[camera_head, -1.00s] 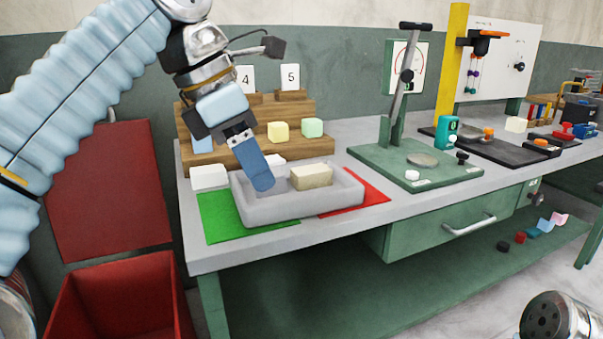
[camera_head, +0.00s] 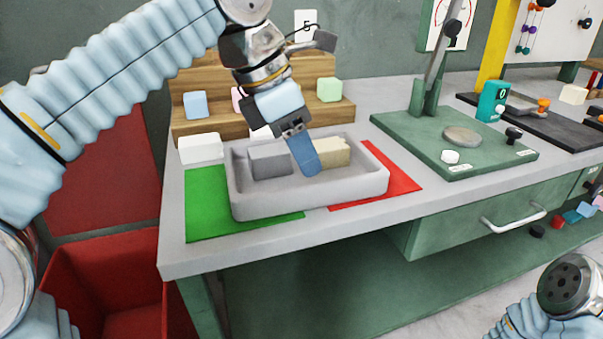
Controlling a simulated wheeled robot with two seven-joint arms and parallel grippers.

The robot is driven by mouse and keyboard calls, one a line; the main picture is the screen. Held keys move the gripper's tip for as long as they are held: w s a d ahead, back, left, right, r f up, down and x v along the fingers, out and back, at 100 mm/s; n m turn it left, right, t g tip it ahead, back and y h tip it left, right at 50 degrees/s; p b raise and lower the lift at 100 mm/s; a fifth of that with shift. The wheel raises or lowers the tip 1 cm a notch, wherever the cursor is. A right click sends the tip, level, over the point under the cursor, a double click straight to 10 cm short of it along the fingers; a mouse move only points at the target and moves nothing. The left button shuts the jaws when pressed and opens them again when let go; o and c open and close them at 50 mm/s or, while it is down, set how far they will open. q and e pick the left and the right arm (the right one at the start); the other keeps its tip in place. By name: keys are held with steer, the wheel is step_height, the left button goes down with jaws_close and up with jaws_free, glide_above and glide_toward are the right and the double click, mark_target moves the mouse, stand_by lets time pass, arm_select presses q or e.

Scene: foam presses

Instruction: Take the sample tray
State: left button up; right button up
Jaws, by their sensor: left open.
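The sample tray (camera_head: 305,196) is a light grey open box on the bench, lying partly over a green mat and a red mat. In it are a grey foam block (camera_head: 270,161) on the left and a cream foam block (camera_head: 333,153) on the right. My left gripper (camera_head: 305,160) comes down from above over the tray's middle, its blue finger in front of the gap between the two blocks. It is open and holds nothing that I can see. My right arm shows at the lower right; its gripper is not in view.
The green mat (camera_head: 206,205) and red mat (camera_head: 402,181) lie beside the tray. A wooden step rack (camera_head: 200,130) with coloured cubes stands behind it. A white block (camera_head: 200,148) sits behind left. A green press (camera_head: 400,128) stands to the right. A red bin (camera_head: 110,270) is below left.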

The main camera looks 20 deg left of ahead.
mark_target(316, 184)
arm_select(q)
steer(key=x, duration=0.5)
steer(key=shift+f+b, duration=0.3)
steer(key=shift+b, duration=0.1)
jaws_close()
